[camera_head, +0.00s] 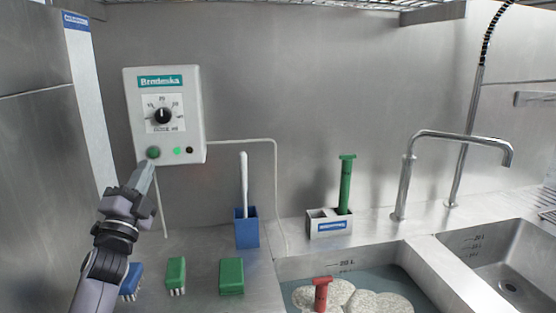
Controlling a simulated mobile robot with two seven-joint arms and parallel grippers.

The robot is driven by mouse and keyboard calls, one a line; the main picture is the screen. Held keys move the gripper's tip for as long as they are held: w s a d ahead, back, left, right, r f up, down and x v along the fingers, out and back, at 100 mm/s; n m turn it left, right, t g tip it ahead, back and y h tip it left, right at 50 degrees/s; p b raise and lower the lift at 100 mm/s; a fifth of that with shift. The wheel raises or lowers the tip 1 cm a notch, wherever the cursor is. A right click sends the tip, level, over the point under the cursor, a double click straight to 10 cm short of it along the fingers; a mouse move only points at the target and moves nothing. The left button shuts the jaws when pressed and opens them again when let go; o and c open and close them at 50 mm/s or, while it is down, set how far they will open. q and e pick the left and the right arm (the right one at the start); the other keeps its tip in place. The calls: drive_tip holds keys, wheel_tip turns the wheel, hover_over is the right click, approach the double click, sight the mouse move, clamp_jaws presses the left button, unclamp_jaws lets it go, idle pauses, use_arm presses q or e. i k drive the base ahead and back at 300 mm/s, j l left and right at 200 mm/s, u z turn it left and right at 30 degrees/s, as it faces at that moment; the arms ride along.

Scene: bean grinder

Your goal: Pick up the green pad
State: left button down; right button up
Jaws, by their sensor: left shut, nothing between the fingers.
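The green pad (231,277) lies flat on the steel counter at the lower middle-left, left of the sink basin. My left gripper (146,171) is shut and empty. Its fingertips point up, just below the large green button (153,152) of the white control box (165,110); I cannot tell if they touch it. The gripper is well above and to the left of the pad. My right gripper is not in view.
A green brush (176,275) and a blue brush (131,281) lie left of the pad. Behind it stands a blue holder (246,229) with a white-handled tool. A white caddy (329,224) holds a green-handled tool. A red-handled tool (321,295) is in the water-filled basin.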

sight(231, 276)
drive_tip(key=k+l, duration=0.5)
drive_tip(key=k, duration=0.15)
drive_tip(key=k+l, duration=0.45)
drive_tip(key=k, duration=0.2)
